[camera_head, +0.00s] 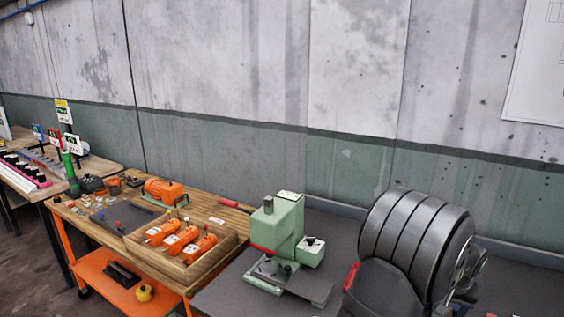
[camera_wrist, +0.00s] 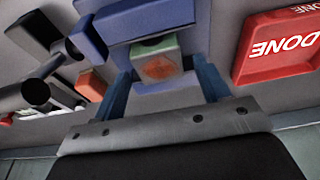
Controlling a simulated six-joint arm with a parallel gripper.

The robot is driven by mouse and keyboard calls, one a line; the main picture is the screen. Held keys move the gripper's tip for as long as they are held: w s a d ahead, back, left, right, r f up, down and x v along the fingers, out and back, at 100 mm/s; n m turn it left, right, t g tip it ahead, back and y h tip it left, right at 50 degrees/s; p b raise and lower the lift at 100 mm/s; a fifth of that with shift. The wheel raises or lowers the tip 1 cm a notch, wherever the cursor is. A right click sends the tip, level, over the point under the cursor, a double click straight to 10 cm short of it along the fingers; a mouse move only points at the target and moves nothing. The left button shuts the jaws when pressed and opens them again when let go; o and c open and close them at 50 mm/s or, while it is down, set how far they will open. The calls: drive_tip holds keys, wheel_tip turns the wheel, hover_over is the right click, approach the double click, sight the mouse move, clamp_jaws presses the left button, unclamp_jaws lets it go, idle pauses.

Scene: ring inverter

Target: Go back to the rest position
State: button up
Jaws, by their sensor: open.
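My gripper (camera_wrist: 162,76) shows in the wrist view with its two blue fingers apart, so it is open. A small green block with an orange-red face (camera_wrist: 158,66) sits between the fingers or just beyond them. I cannot tell whether either finger touches it. In the head view I cannot make out the gripper.
In the wrist view, a red tray marked DONE (camera_wrist: 245,68) lies right, blue blocks (camera_wrist: 150,18) lie beyond the fingers, and dark cylindrical parts (camera_wrist: 36,92) stand left. In the head view, a green machine (camera_head: 283,230) stands beside a wooden cart (camera_head: 222,212) with orange parts.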

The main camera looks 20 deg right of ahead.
drive_tip(key=shift+r, duration=0.5)
